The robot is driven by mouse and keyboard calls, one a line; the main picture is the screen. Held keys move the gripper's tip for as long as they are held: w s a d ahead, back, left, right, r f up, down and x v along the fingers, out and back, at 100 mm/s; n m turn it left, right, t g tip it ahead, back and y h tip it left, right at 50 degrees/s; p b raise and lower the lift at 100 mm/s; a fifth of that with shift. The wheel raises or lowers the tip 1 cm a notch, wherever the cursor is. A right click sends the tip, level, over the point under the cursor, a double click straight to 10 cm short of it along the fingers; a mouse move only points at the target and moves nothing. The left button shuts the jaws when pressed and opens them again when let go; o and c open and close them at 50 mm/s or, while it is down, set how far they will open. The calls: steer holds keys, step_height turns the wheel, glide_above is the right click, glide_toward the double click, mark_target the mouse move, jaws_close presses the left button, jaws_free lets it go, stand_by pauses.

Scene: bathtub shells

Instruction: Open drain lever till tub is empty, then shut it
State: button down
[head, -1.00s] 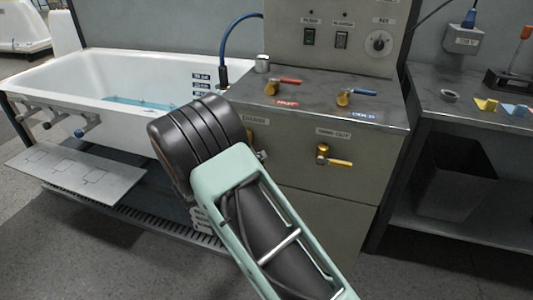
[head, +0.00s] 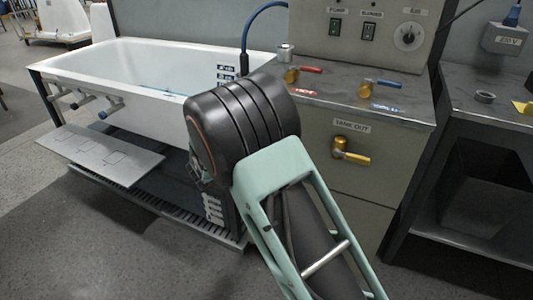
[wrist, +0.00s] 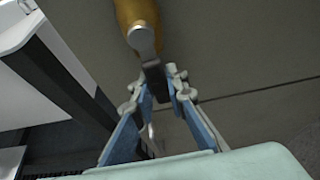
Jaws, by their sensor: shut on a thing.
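The drain valve shows in the wrist view as a brass body (wrist: 138,14) with a dark lever (wrist: 155,80) reaching down from it. My gripper (wrist: 162,92) is shut on this lever, with its blue-grey fingers on either side. The white tub (head: 150,62) stands at the left. A small patch of bluish water (head: 165,90) shows inside it, but most of the tub floor is hidden by the near wall.
The grey cabinet (head: 350,200) carries a brass tank-out valve (head: 343,150) with a yellow lever. Red (head: 305,71) and blue (head: 385,84) handled taps sit on its top. A panel (head: 95,158) juts out below the tub. A dark bin (head: 480,185) stands at the right.

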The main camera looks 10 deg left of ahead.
steer(key=shift+a+m, duration=0.25)
steer(key=shift+m, duration=0.05)
stand_by(0.4)
steer(key=c, duration=1.9)
jaws_free()
steer(key=v, duration=1.2)
steer(key=shift+d, duration=0.1)
